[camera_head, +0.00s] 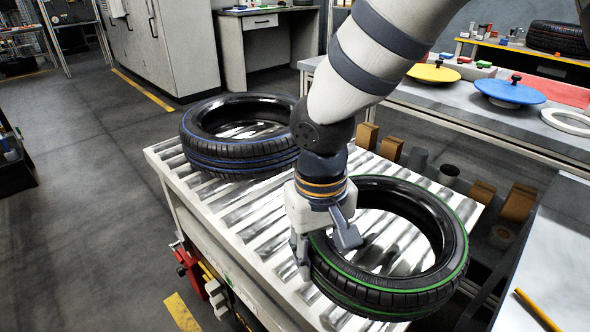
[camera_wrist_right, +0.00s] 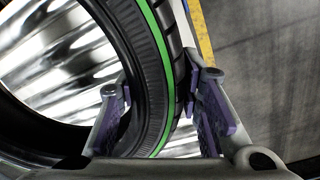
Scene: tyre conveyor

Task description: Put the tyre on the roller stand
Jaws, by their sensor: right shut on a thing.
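A black tyre with a green stripe (camera_head: 395,299) lies flat at the near right end of the roller stand (camera_head: 235,222). Its tread and green line also show in the wrist view (camera_wrist_right: 155,60). My right gripper (camera_head: 322,252) reaches down onto the tyre's left side. In the wrist view its fingers (camera_wrist_right: 157,112) straddle the tyre wall, one inside the ring and one outside, and are shut on it. A second black tyre with a blue stripe (camera_head: 240,158) lies on the rollers at the far left end. My left gripper is not in view.
A workbench (camera_head: 435,95) with a yellow disc (camera_head: 433,73) and a blue disc (camera_head: 510,91) stands behind. A grey table (camera_head: 560,235) is close on the right. Brown blocks (camera_head: 518,203) sit behind the stand. Bare rollers lie between the two tyres.

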